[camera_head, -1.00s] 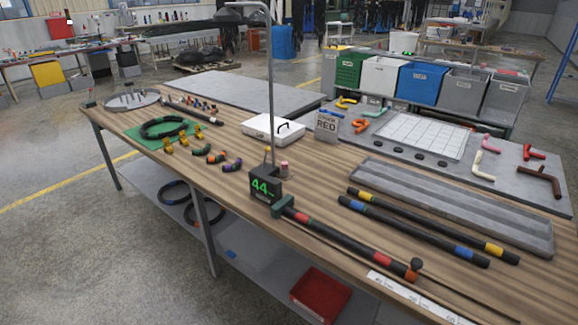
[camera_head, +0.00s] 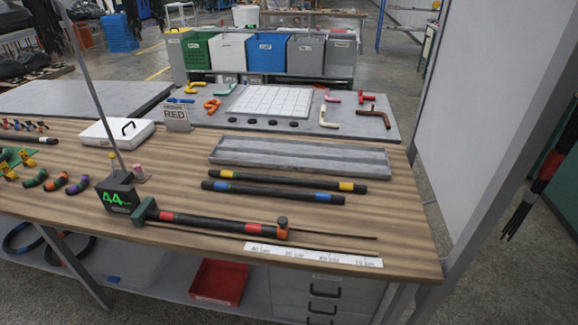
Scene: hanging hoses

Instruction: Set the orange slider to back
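The orange slider (camera_head: 282,231) is a short orange collar with a dark knob on top. It sits at the right end of a thick black hose with red bands (camera_head: 215,223), and a thin dark rod runs on to the right past it. The hose's left end meets a dark green block beside a black box with a green "44" display (camera_head: 118,197). A white scale strip (camera_head: 312,254) with printed marks lies in front of the rod, near the table's front edge. Neither of my grippers is in view.
Two black hoses with yellow and blue bands (camera_head: 273,192) lie behind the rod, before a long grey tray (camera_head: 300,146). A thin tall pole (camera_head: 92,90) rises by the display box. A white panel (camera_head: 468,90) stands right of the table. The table's right front is mostly clear.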

